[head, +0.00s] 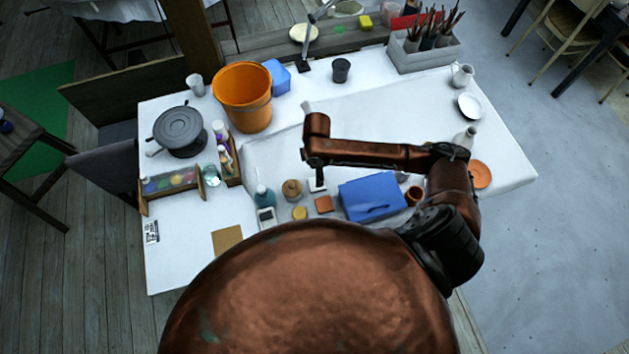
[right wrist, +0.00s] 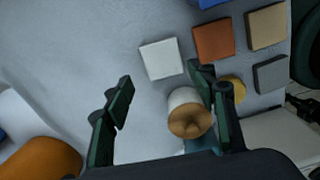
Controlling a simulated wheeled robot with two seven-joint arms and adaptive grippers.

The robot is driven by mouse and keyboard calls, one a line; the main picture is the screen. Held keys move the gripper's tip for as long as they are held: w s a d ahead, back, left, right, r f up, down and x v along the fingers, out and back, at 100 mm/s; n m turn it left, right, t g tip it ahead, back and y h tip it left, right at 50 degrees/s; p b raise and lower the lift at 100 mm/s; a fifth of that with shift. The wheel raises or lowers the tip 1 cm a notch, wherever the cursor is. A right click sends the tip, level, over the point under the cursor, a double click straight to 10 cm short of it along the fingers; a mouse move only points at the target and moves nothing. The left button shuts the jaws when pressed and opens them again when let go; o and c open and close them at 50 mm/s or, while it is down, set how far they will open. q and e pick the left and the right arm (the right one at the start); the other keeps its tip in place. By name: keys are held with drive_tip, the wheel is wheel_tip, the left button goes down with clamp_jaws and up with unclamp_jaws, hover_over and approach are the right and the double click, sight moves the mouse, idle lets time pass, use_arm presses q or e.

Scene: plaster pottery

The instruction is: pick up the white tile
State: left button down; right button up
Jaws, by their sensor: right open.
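The white tile (right wrist: 161,59) lies flat on the table, above the fingertips in the right wrist view. In the head view a small white patch of it (head: 317,186) shows just below the end of my right arm. In the head view the right fingers are mostly hidden by the arm. My left gripper is not in view.
Terracotta (right wrist: 213,41), beige (right wrist: 267,26) and grey (right wrist: 270,74) tiles lie right of the white one. A yellow disc (right wrist: 233,88) is near the right finger. A blue box (head: 371,198) and an orange bucket (head: 242,97) stand on the table.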

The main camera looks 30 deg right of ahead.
wheel_tip(320, 180, down, 2)
drive_tip(key=shift+s+a+f, duration=0.1)
drive_tip(key=shift+a+f, duration=0.05)
wheel_tip(320, 180, down, 4)
drive_tip(key=shift+s+r, duration=0.15)
drive_tip(key=shift+r, duration=0.05)
drive_tip(key=shift+f, duration=0.5)
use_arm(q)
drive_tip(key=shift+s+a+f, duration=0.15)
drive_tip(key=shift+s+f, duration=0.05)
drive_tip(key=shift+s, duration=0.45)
use_arm(e)
drive_tip(key=c, duration=1)
